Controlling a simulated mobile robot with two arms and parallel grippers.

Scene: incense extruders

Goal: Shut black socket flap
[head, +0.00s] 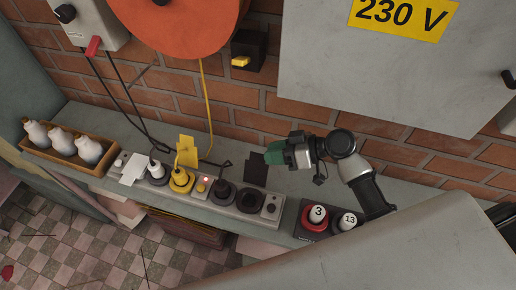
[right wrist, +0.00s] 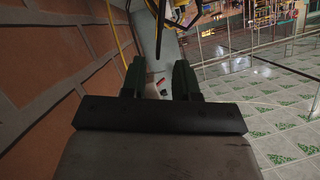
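The black socket (head: 250,200) is at the right part of a grey socket strip (head: 217,206), and no plug shows in it. Its black flap (head: 253,171) stands open behind it, on the wall side. My right gripper (head: 270,154) has green fingertips and is just right of the flap's top edge in the head view. I cannot tell whether it touches the flap. In the right wrist view its two fingers (right wrist: 160,82) are apart with nothing gripped between them. The flap cannot be made out clearly there. My left gripper is not in view.
Left of the black socket stand a black plug (head: 222,193), a yellow plug (head: 181,181) with a raised yellow flap (head: 187,150), and a white plug (head: 157,171). The brick wall (head: 180,104) is close behind; a grey cabinet (head: 385,75) hangs above.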

